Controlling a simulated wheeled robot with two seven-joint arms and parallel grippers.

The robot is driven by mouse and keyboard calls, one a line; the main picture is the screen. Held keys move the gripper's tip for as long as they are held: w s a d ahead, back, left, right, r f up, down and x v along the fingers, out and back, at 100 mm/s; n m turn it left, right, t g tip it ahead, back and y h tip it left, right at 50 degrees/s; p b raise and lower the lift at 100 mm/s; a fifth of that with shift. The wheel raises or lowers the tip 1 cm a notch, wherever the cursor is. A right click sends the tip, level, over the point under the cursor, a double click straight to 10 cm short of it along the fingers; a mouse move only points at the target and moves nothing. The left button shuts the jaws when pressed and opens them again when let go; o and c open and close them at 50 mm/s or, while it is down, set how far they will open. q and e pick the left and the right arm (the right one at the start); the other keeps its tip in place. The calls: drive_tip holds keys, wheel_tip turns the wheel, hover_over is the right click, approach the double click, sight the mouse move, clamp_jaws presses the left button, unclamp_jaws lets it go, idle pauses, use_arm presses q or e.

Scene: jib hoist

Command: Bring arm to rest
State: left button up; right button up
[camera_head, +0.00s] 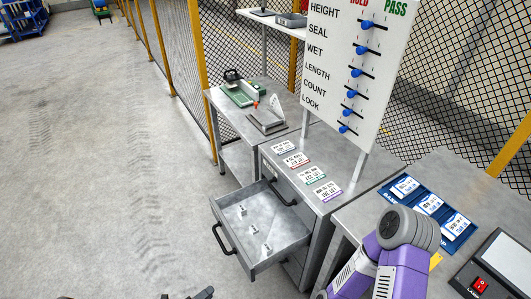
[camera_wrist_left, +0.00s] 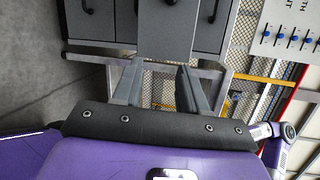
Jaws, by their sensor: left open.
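My left gripper (camera_wrist_left: 157,88) is open and empty in the left wrist view, its two dark fingers apart. A grey drawer front or panel shows beyond and between the fingers, and I cannot tell how far off it is. In the head view only a dark bit of what seems to be the left gripper (camera_head: 203,293) shows at the bottom edge, left of the open drawer (camera_head: 286,249). A purple arm of mine rises at the lower right of the head view, before the right-hand table. My right gripper is not in view.
The drawer stands pulled out with several small pale pieces inside. Tags (camera_head: 310,173) lie on the cabinet top below the sliding-marker board (camera_head: 335,100). A blue tray (camera_head: 392,197) of cards and a red switch (camera_head: 480,285) are on the right table. Floor at left is clear.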

use_arm(q)
drive_tip(key=s+d+m+g+y, duration=0.1)
drive_tip(key=s+d+m+g, duration=0.5)
drive_tip(key=m, duration=0.6)
drive_tip(key=s+d+m+g+y, duration=0.1)
drive_tip(key=s+d+m+g, duration=0.6)
drive_tip(key=m, duration=0.6)
drive_tip(key=w+a+r+m+t+y, duration=0.1)
drive_tip(key=w+r+m+y, duration=0.3)
drive_tip(key=m, duration=1.2)
drive_tip(key=shift+w+a+r+t, duration=0.15)
drive_tip(key=shift+w+a+t, duration=0.1)
drive_tip(key=shift+w+t, duration=0.35)
